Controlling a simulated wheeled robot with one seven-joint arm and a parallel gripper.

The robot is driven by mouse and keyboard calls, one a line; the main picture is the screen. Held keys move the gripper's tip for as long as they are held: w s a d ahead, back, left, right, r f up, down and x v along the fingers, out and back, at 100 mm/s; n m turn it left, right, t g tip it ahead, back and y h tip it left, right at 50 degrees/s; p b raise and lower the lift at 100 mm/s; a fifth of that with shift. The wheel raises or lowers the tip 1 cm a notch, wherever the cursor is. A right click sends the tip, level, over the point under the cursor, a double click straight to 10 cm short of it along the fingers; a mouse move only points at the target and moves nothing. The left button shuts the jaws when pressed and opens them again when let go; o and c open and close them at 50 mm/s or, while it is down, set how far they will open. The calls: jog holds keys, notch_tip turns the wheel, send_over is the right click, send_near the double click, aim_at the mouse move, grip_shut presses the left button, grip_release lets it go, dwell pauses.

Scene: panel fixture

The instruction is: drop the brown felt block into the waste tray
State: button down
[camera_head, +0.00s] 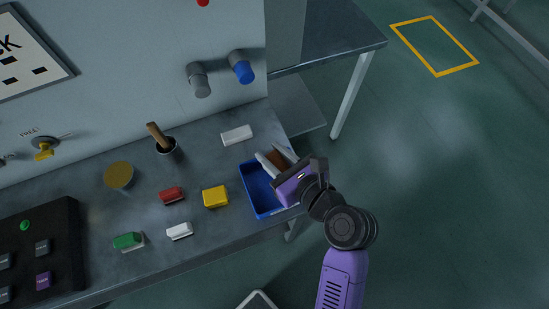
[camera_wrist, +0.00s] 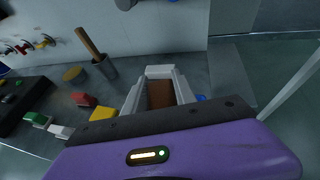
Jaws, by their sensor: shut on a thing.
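The brown felt block (camera_head: 282,157) is between the pale fingers of my gripper (camera_head: 272,160), which is shut on it. In the wrist view the brown block (camera_wrist: 160,94) shows between the two fingers of my gripper (camera_wrist: 159,88). The blue waste tray (camera_head: 253,184) stands at the front right of the bench. My gripper and the block are over the tray's right and back part in the head view, and my wrist hides its right side. Only a bit of the tray (camera_wrist: 201,98) shows in the wrist view, right of the fingers.
A white block (camera_head: 237,135) lies behind the tray. Yellow (camera_head: 215,196), red (camera_head: 172,195), white (camera_head: 180,231) and green (camera_head: 127,241) blocks lie to its left. A cup with a wooden handle (camera_head: 168,150) stands near the panel, which bears grey and blue knobs (camera_head: 241,67).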

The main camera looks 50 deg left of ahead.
aim_at(282, 167)
jog(key=shift+f+b, duration=0.5)
jog(key=shift+f, duration=0.15)
jog(key=c, duration=0.9)
grip_release()
jog(key=v, duration=0.7)
jog(key=shift+d+r, duration=0.2)
jog(key=shift+d, duration=0.15)
